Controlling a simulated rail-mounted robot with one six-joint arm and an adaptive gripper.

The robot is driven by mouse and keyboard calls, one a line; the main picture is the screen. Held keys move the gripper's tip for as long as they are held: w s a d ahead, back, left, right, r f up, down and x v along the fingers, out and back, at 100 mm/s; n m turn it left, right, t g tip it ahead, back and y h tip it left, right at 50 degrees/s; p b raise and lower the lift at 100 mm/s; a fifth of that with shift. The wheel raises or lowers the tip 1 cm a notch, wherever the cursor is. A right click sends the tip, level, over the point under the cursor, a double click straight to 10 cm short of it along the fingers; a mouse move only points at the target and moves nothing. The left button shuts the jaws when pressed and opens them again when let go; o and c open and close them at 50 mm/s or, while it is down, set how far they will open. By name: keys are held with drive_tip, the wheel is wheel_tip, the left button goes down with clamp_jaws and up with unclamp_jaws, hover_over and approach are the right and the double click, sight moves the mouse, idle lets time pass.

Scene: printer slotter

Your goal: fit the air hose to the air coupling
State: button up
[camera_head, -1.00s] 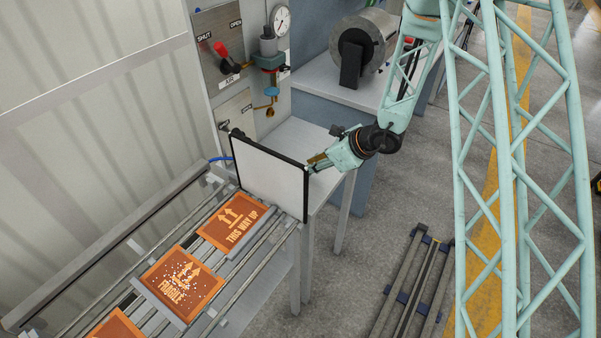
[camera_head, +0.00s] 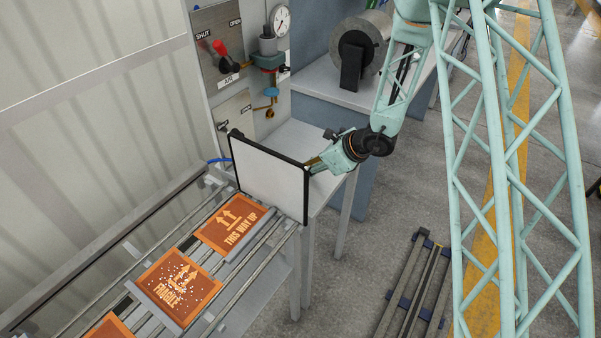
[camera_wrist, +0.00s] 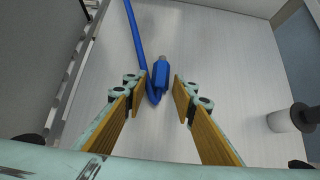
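The blue air hose (camera_wrist: 134,32) runs down from the top in the wrist view. It bends near my fingertips, and its blue end with a metallic tip (camera_wrist: 161,73) points up. My gripper (camera_wrist: 160,92) is open, with the hose bend and end in the gap between its yellow-padded fingers; contact is not clear. In the head view my gripper (camera_head: 314,165) is partly hidden behind a white, black-framed panel. Only a short piece of blue hose (camera_head: 218,160) shows left of the panel. A brass fitting (camera_head: 269,113) hangs below the regulator; I cannot tell if it is the air coupling.
The white panel (camera_head: 268,183) stands between the roller conveyor (camera_head: 190,250) and the bench (camera_head: 300,140). The wall board carries a red-handled valve (camera_head: 222,52), regulator (camera_head: 267,58) and gauge (camera_head: 281,20). A pale cylindrical post (camera_wrist: 290,119) stands right of my fingers.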

drive_tip(key=c, duration=0.7)
drive_tip(key=shift+r, duration=0.6)
idle(0.8)
drive_tip(key=shift+r+p, duration=0.95)
drive_tip(key=shift+r, duration=1.35)
drive_tip(key=o, duration=0.3)
drive_tip(key=shift+c, duration=1.3)
